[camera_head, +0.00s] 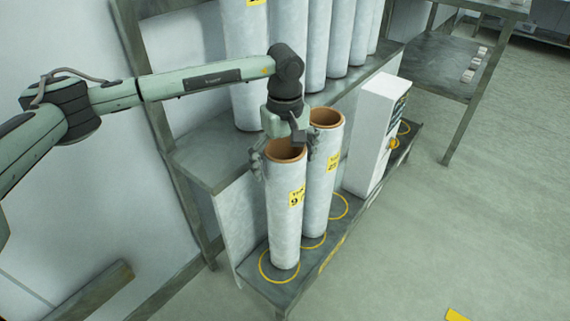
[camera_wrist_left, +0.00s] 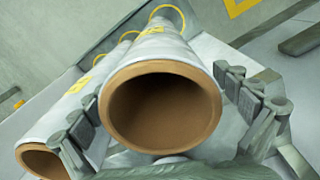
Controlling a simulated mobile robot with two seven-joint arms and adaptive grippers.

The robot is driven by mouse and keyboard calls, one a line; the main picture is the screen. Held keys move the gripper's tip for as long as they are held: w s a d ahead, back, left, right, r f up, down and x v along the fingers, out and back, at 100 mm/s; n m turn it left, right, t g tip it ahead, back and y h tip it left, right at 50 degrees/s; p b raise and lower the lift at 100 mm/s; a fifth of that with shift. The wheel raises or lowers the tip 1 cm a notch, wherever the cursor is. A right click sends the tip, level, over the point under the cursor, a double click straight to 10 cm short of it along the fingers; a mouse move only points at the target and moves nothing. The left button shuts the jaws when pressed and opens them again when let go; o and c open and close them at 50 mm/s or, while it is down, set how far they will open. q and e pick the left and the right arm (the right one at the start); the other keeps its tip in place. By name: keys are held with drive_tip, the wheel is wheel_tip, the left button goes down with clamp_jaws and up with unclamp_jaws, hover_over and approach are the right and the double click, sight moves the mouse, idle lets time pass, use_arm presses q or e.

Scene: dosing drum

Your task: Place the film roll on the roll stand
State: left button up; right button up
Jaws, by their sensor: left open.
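Two white film rolls with brown cores and yellow labels stand upright on the low roll stand (camera_head: 255,290), which has yellow circles. The front roll (camera_head: 284,215) stands in the nearest circle. The second roll (camera_head: 320,190) is just behind it, in another circle. My left gripper (camera_head: 286,160) is over the front roll's top, open, with a finger on either side of it. In the left wrist view, the front roll's open core end (camera_wrist_left: 160,108) lies between the spread fingers. I cannot tell whether they touch it. My right gripper is not in view.
More tall white rolls (camera_head: 290,45) stand on a higher grey shelf (camera_head: 215,155) behind. A white box-shaped unit (camera_head: 373,135) stands farther along the low stand. One yellow circle (camera_head: 340,206) between it and the second roll looks empty. The floor at right is open.

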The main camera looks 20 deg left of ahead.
use_arm(q)
wheel_tip(320, 180, up, 2)
drive_tip(key=shift+w+r, duration=0.1)
drive_tip(key=shift+r, duration=0.1)
wheel_tip(320, 180, up, 10)
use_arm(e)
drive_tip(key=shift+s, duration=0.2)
use_arm(q)
drive_tip(key=shift+f, duration=0.1)
